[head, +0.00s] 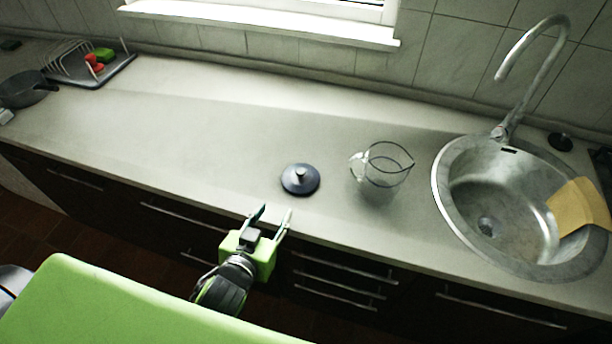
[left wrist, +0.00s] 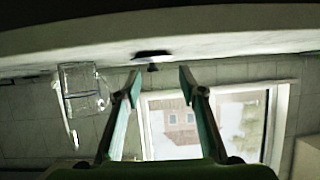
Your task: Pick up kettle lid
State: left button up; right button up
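In the left wrist view, which is upside down, the lid (left wrist: 152,54) shows edge-on, seen between and beyond the fingertips. My left gripper (head: 275,211) is green, open and empty. It is at the counter's front edge, short of the lid, not touching it. The fingers also show spread in the left wrist view (left wrist: 160,76). My right gripper is not in view.
A clear glass jug (head: 384,166) stands right of the lid, and also shows in the left wrist view (left wrist: 82,92). Further right is a round metal sink (head: 452,222) with a faucet (head: 520,85) and yellow cloth (head: 578,207). A dish rack (head: 75,62) and pan (head: 22,90) are far left. The counter (head: 180,130) left of the lid is clear.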

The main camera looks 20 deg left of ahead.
pick_arm(q)
jog(key=shift+w+d+r+t+h, duration=0.4)
jog(key=shift+w+d+r+t, duration=0.25)
jog(key=shift+d+r+t, duration=0.25)
jog(key=shift+w+a, duration=0.1)
jog(key=shift+w, duration=0.25)
jog(key=p, duration=0.2)
send_near(299, 174)
jog(key=x, duration=0.4)
jog(key=shift+w+f, duration=0.1)
jog(key=shift+f, duration=0.15)
jog(key=shift+w, duration=0.4)
jog(key=p+x, duration=0.1)
jog(key=x, duration=0.3)
jog(key=shift+r, duration=0.1)
jog(key=shift+w, duration=0.35)
